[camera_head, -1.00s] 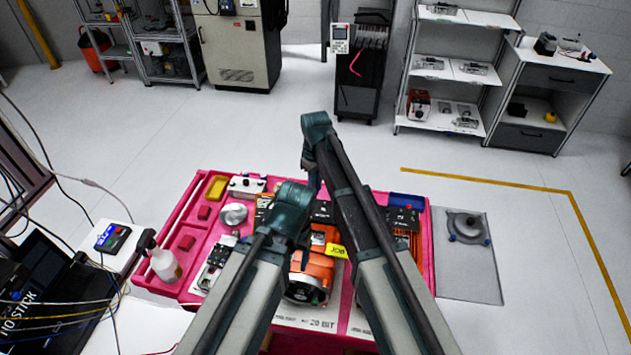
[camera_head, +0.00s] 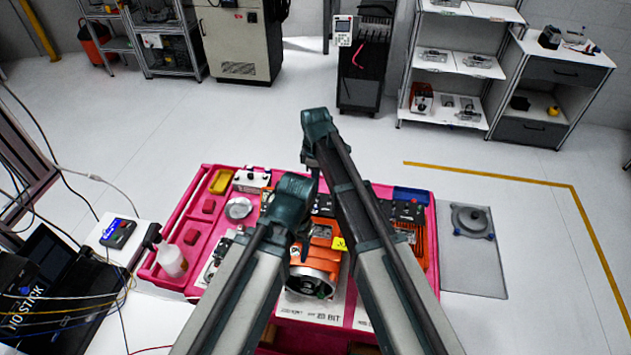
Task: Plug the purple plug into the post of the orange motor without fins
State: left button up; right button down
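An orange motor with a smooth body and a round dark end (camera_head: 318,268) lies in the middle of the pink tray (camera_head: 168,290), partly behind my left arm. A second orange part with fin-like ridges (camera_head: 417,243) shows at the tray's right, partly behind my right arm. My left gripper (camera_head: 303,250) points down beside the smooth motor; its fingers are mostly hidden by the wrist. My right gripper (camera_head: 311,168) hangs over the tray's far edge, its fingers small and mostly hidden. I cannot make out the purple plug or the motor's post.
A silver round part (camera_head: 238,208), a yellow block (camera_head: 221,181) and a spray bottle (camera_head: 171,258) are at the tray's left. A grey plate with a round fixture (camera_head: 470,222) lies to the right. Dark modules crowd the tray's middle.

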jog(key=shift+f+b, duration=3.25)
jog(key=shift+f, duration=0.15)
jog(key=shift+f, duration=0.15)
jog(key=c, duration=0.8)
grip_release()
jog(key=shift+o, duration=0.2)
notch_tip(320, 180, up, 7)
jog(key=p, duration=0.7)
